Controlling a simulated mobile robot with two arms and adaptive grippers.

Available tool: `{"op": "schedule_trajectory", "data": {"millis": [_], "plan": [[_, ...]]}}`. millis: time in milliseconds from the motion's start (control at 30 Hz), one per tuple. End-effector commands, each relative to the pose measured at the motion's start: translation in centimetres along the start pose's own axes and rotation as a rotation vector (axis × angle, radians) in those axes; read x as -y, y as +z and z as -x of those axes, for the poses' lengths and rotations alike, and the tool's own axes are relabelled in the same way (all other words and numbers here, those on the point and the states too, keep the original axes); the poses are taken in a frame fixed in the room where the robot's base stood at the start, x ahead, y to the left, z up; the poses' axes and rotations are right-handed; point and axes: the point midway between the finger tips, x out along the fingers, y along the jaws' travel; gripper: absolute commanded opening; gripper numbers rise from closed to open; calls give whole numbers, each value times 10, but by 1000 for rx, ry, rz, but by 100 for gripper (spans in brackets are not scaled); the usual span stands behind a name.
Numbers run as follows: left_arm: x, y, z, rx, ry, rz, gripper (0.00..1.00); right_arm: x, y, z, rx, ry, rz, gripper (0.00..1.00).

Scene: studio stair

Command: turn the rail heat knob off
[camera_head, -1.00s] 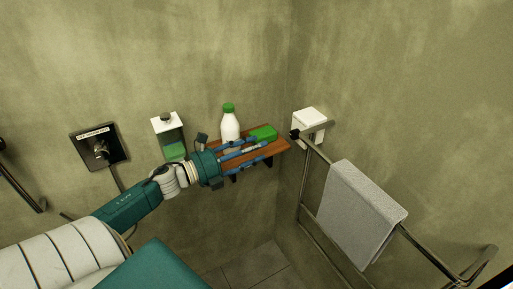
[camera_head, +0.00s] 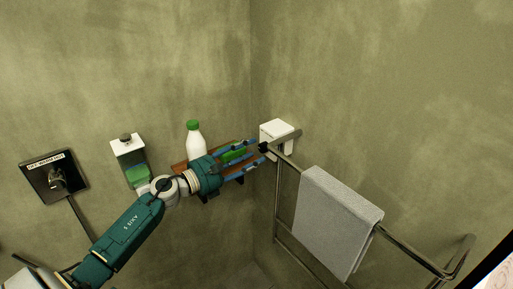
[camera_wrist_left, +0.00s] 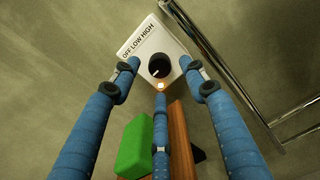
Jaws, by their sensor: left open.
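The rail heat knob (camera_wrist_left: 159,66) is a round black knob on a white box (camera_wrist_left: 142,45) marked OFF, LOW, HIGH. A light mark shows on the knob's lower left, and a small orange light (camera_wrist_left: 160,86) glows below it. In the head view the white box (camera_head: 277,132) is on the wall by the rail's end, its knob (camera_head: 264,147) partly hidden. My left gripper (camera_head: 257,151) is open and reaches over the shelf toward the knob. In the left wrist view its blue fingers spread around the knob's outline; contact cannot be told. My right gripper is not in view.
A wooden shelf (camera_wrist_left: 179,130) with a green block (camera_wrist_left: 135,145) and a white bottle (camera_head: 195,142) lies below and beside my left gripper. The metal rail (camera_head: 410,250) with a grey towel (camera_head: 335,220) runs along the right wall. A soap dispenser (camera_head: 128,150) is at left.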

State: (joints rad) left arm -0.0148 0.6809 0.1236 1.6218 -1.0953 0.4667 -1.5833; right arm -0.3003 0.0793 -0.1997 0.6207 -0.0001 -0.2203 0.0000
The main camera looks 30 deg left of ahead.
Motion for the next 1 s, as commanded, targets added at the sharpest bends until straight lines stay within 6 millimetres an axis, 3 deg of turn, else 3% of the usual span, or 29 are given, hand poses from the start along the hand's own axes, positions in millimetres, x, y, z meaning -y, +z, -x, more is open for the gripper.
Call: {"op": "schedule_trajectory", "data": {"millis": [200,567,800,1000], "plan": [[0,1,-23,1,1,3,44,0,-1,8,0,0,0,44],[0,-1,-27,0,0,2,44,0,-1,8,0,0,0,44],[0,-1,-27,-1,0,2,0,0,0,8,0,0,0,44],[0,-1,-27,-2,-1,10,0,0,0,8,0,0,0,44]]}}
